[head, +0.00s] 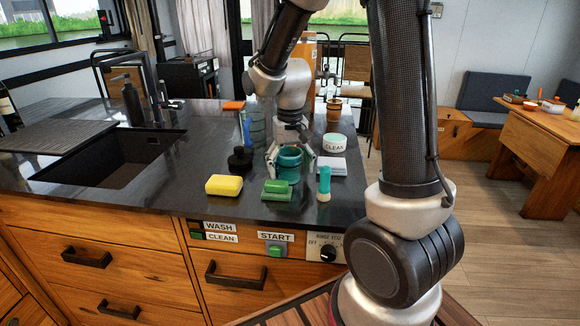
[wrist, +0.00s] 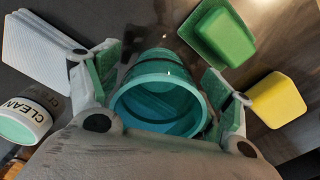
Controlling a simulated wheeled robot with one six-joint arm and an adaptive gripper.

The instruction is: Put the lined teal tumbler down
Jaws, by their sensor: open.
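The lined teal tumbler (head: 289,164) stands upright on the dark counter in the head view, behind a green sponge or scrubber. In the wrist view the tumbler (wrist: 160,98) shows its open mouth, its teal inside and a dark line around its body. My gripper (head: 291,158) is around the tumbler from behind, with one finger on each side. In the wrist view my gripper (wrist: 165,85) is open, with gaps between the green-padded fingers and the tumbler's wall. The tumbler's base is partly hidden.
Close by stand a green scrubber (head: 277,188), a yellow sponge (head: 224,185), a teal-handled brush (head: 324,184), a black knob-topped object (head: 240,160), a container marked CLEAN (head: 334,143) and a white stack (head: 331,165). The sink (head: 110,160) lies left. Bare counter (head: 180,205) lies at the front left.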

